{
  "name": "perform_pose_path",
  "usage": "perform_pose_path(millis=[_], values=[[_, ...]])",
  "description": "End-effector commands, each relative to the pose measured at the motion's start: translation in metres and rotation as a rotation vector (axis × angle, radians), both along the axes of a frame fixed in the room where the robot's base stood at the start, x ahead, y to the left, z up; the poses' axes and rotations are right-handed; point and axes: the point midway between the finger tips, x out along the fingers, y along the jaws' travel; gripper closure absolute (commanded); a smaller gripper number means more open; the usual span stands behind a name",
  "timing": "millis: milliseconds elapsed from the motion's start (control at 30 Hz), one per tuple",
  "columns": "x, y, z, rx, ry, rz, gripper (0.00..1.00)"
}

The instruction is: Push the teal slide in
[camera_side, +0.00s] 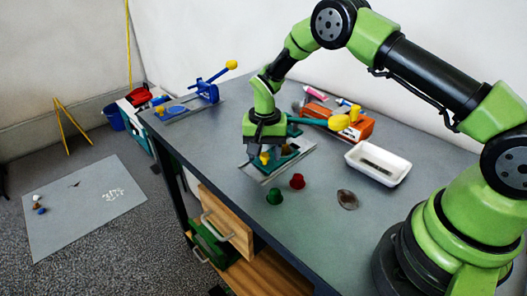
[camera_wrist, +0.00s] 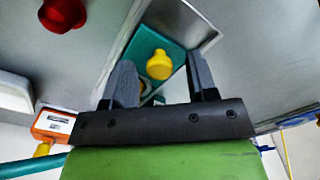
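The teal slide (camera_wrist: 150,42) lies on a pale metal plate and carries a yellow knob (camera_wrist: 159,65). In the side view the slide (camera_side: 290,160) is partly hidden under my gripper, with the yellow knob (camera_side: 265,157) near its left end. My gripper (camera_wrist: 161,66) is open. In the wrist view its two dark fingers stand apart, one on each side of the knob, and I see a gap between each finger and the knob. In the side view my gripper (camera_side: 267,150) points down over the slide. Whether it touches the slide is hidden.
A white tray (camera_side: 370,150), red piece (camera_side: 297,181), green piece (camera_side: 275,197) and brown disc (camera_side: 347,199) lie nearby. A blue fixture (camera_side: 208,92) stands far left. The table between is clear.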

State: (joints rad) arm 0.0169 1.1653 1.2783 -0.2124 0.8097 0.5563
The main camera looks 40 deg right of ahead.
Motion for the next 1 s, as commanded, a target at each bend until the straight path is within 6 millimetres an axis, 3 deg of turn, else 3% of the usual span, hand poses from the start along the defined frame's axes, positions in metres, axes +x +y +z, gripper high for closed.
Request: perform_pose_path(millis=[333, 733, 1000], values=[[0.000, 0.000, 0.006, 0.001, -0.001, -0.001, 0.48], [0.000, 0.000, 0.079, 0.001, -0.004, -0.001, 0.48], [0.000, 0.000, 0.099, 0.000, 0.000, -0.001, 0.48]])
